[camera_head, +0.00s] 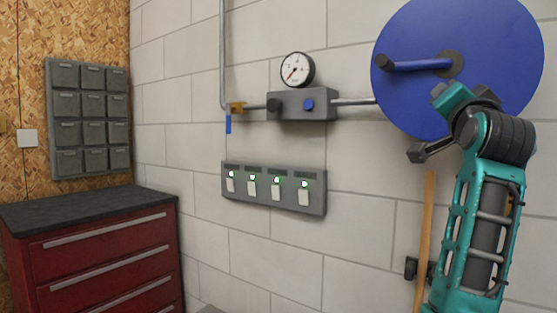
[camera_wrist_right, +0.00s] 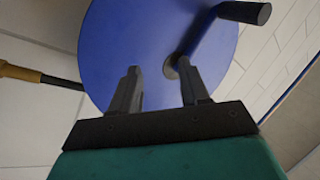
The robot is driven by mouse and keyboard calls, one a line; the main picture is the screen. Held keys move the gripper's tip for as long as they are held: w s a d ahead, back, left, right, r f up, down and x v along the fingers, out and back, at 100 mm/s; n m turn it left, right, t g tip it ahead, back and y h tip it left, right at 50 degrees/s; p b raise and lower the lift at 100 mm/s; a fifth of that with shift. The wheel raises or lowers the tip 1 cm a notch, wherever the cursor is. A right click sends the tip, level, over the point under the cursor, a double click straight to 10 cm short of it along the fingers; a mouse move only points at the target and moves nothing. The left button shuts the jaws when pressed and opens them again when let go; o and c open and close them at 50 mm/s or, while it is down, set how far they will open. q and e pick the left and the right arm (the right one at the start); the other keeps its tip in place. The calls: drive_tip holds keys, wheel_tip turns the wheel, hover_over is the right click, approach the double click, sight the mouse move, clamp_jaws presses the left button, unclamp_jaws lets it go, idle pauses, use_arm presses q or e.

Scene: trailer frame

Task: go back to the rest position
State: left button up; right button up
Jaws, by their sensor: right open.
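My right arm is raised at the right of the head view, in front of the block wall. My right gripper (camera_head: 417,154) points left there, just below the lower left edge of a big blue disc (camera_head: 480,30). In the right wrist view my right gripper (camera_wrist_right: 160,85) is open, with nothing between its two fingers. The blue disc (camera_wrist_right: 130,35) fills the space behind the fingers. Its crank handle (camera_wrist_right: 205,32) shows at the upper right of the right finger. My left gripper is not in view.
On the wall are a pressure gauge (camera_head: 297,69), a grey valve block (camera_head: 301,104) and a lit switch panel (camera_head: 274,188). A wooden handle (camera_head: 425,240) stands close beside my right arm. A red drawer cabinet (camera_head: 100,255) and grey wall bins (camera_head: 90,118) are at the left.

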drive_tip(key=a+f+n+g+y+p, duration=0.1)
drive_tip(key=a+f+n+y, duration=0.15)
drive_tip(key=f, duration=0.95)
drive_tip(key=w+a+f+n+g+y, duration=0.1)
drive_tip(key=a+f+n, duration=0.25)
drive_tip(key=f, duration=0.95)
drive_tip(key=a+f+n+g+y+p, duration=0.15)
drive_tip(key=f+n, duration=0.25)
drive_tip(key=f, duration=0.8)
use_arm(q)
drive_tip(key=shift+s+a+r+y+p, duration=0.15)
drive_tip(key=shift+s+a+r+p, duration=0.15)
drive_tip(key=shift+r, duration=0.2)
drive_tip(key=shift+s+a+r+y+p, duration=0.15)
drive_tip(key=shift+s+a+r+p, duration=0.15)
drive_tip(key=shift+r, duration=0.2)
use_arm(e)
drive_tip(key=s+a+f+n+g+y, duration=0.1)
drive_tip(key=s+a+f+n+g, duration=0.1)
drive_tip(key=s+f, duration=0.6)
drive_tip(key=s+a+f+n+g+y, duration=0.1)
drive_tip(key=s+a+f, duration=0.3)
drive_tip(key=s+f, duration=0.5)
drive_tip(key=s+a+f+n+g+y, duration=0.2)
drive_tip(key=s+a+f+y, duration=0.1)
drive_tip(key=s+f, duration=0.6)
drive_tip(key=shift+a+f+n+g, duration=0.3)
drive_tip(key=shift+a+f+g, duration=0.05)
drive_tip(key=shift+f, duration=0.15)
